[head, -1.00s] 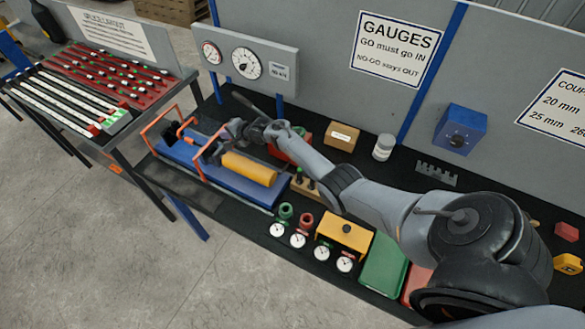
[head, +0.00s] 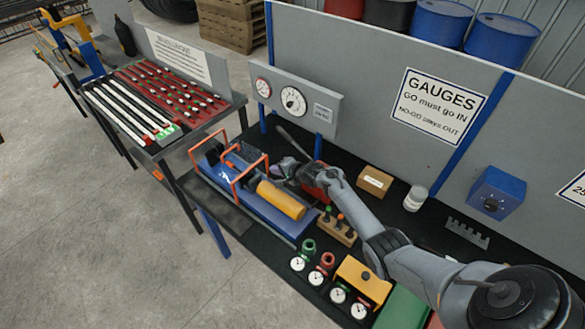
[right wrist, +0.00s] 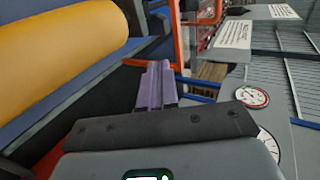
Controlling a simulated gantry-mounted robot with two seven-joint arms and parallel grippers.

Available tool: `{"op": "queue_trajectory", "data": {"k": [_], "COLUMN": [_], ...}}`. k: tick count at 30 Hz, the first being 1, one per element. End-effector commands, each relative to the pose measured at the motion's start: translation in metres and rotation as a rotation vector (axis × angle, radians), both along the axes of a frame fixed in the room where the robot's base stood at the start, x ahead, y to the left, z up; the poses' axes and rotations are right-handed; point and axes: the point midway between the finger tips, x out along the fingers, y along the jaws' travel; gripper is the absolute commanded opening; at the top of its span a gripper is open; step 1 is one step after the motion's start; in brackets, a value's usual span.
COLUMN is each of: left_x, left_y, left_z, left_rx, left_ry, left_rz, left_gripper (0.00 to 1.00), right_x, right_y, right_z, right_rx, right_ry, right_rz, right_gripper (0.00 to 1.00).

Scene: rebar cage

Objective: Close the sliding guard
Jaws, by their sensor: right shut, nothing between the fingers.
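The guard is an orange hoop frame (head: 237,184) over the left part of a blue bench machine (head: 243,207). Two hoops show, and a yellow cylinder (head: 281,199) lies uncovered to the right of them. My right gripper (head: 281,169) is behind the yellow cylinder, a little right of the nearer hoop, apart from it as far as I can tell. In the right wrist view its purple fingers (right wrist: 156,87) are shut with nothing between them. An orange frame part (right wrist: 181,45) shows beyond the fingertips there. My left gripper is out of view.
A gauge panel (head: 325,113) stands behind the machine. A wooden block with pegs (head: 337,229), dial gauges (head: 338,294) and a yellow box (head: 362,282) sit to the right. A cardboard box (head: 374,181) is behind my right arm. A rack of bars (head: 165,98) stands left.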

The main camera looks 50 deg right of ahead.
Motion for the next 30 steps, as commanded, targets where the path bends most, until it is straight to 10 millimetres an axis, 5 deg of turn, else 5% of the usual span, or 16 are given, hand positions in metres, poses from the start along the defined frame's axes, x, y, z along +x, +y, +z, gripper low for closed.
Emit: {"op": "queue_trajectory", "data": {"k": [12, 22, 26, 30], "left_x": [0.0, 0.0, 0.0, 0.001], "left_y": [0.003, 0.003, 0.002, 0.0], "left_z": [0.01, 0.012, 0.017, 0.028], "left_rx": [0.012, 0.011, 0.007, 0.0], "left_ry": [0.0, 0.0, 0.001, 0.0], "left_rz": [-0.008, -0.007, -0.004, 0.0], "left_gripper": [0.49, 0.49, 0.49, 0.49], "right_x": [-0.049, -0.065, -0.076, -0.107], "right_y": [-0.001, 0.0, 0.012, 0.045], "right_z": [0.029, 0.037, 0.034, 0.03], "right_rx": [0.001, -0.016, -0.129, -0.384], "right_ry": [-0.002, 0.006, 0.053, 0.166], "right_rz": [0.001, 0.008, 0.056, 0.191], "right_gripper": [0.0, 0.0, 0.0, 0.0]}}
